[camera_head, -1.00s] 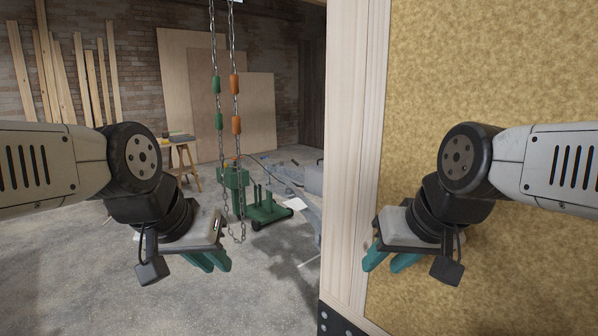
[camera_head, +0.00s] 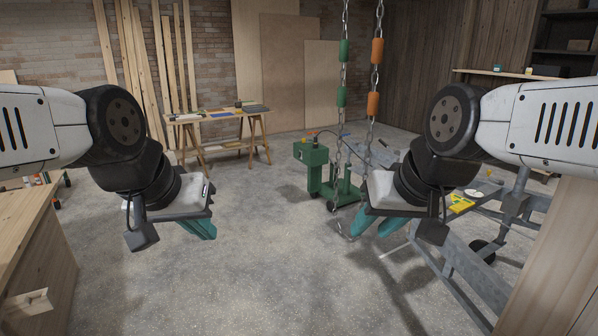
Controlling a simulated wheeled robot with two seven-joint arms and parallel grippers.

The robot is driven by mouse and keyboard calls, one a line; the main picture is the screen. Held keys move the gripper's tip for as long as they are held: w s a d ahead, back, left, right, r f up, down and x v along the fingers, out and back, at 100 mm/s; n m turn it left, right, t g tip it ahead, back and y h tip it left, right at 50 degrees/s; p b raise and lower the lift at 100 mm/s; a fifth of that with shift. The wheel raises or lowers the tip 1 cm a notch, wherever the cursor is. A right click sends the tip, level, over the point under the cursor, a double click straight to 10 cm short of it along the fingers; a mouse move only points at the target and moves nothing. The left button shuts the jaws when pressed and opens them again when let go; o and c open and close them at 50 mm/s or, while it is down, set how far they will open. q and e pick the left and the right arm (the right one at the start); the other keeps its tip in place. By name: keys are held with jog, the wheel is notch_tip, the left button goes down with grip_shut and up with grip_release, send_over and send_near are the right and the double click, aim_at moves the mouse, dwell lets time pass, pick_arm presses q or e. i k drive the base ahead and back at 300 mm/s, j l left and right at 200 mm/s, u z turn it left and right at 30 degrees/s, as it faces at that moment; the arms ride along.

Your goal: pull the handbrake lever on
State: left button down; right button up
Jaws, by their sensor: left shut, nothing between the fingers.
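A grey metal trailer frame (camera_head: 462,268) stands at the right, partly behind my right arm. I cannot make out the handbrake lever; the parts of the frame near my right gripper are small and partly covered. My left gripper (camera_head: 203,230) is shut and empty, over bare floor at the left, well apart from the trailer. My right gripper (camera_head: 374,226) hangs in front of the trailer's left end in the picture.
Two hanging chains (camera_head: 343,95) with green and orange sleeves come down near my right gripper. A green wheeled machine (camera_head: 312,168) stands behind them. A trestle table (camera_head: 218,117) is at the back. A wooden panel (camera_head: 555,265) fills the lower right. The middle floor is clear.

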aim_at(380, 141)
jog(key=i+j, duration=0.2)
jog(key=i, duration=0.5)
jog(key=i+j, duration=0.2)
jog(key=i, duration=0.5)
jog(key=i+j+u, duration=0.1)
jog(key=i, duration=0.6)
jog(key=i+z, duration=0.15)
jog(key=i, duration=0.45)
jog(key=i+j+z, duration=0.15)
jog(key=i, duration=0.4)
jog(key=i+z, duration=0.85)
jog(key=i+l+u, duration=0.1)
jog(key=i, duration=0.35)
jog(key=i+l+u, duration=0.1)
jog(key=i+l, duration=0.15)
jog(key=i, duration=0.2)
jog(key=i+l+u, duration=0.4)
jog(key=i+l, duration=0.25)
